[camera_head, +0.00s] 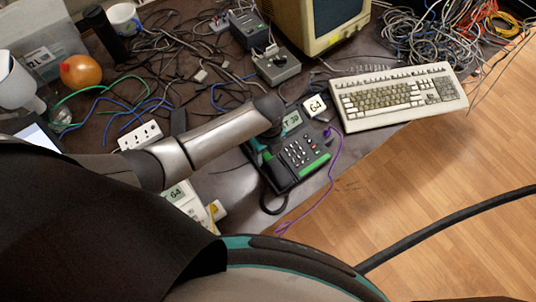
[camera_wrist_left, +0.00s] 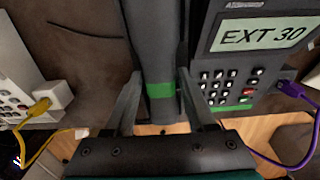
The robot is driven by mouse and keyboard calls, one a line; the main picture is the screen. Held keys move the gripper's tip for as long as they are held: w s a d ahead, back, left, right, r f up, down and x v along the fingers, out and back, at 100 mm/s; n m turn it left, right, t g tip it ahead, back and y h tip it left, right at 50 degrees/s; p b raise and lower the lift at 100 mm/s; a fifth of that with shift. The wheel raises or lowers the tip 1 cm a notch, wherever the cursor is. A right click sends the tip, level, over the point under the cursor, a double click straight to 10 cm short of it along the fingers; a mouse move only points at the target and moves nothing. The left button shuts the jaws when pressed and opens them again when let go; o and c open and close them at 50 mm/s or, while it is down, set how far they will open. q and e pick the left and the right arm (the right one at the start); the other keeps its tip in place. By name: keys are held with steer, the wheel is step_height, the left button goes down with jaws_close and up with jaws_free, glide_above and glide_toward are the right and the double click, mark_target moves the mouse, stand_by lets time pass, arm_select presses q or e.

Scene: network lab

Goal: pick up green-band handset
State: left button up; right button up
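The dark handset with a green band (camera_wrist_left: 160,90) lies along the left side of a dark desk phone (camera_wrist_left: 235,85) whose screen reads EXT 30. The phone also shows in the head view (camera_head: 306,156), where my arm partly covers it and the handset (camera_head: 279,174). My left gripper (camera_wrist_left: 160,75) is open, with one finger on each side of the handset near the band. The fingertips look close to the handset's sides; I cannot tell if they touch. My right gripper is not in view.
A pale phone (camera_head: 178,193) sits below my left arm. A beige keyboard (camera_head: 398,97) lies to the right. A purple cable (camera_head: 334,150) runs beside the dark phone. Tangled cables, a power strip (camera_head: 140,135) and a grey box (camera_head: 277,66) crowd the table.

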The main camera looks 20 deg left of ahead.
arm_select(q)
jaws_close()
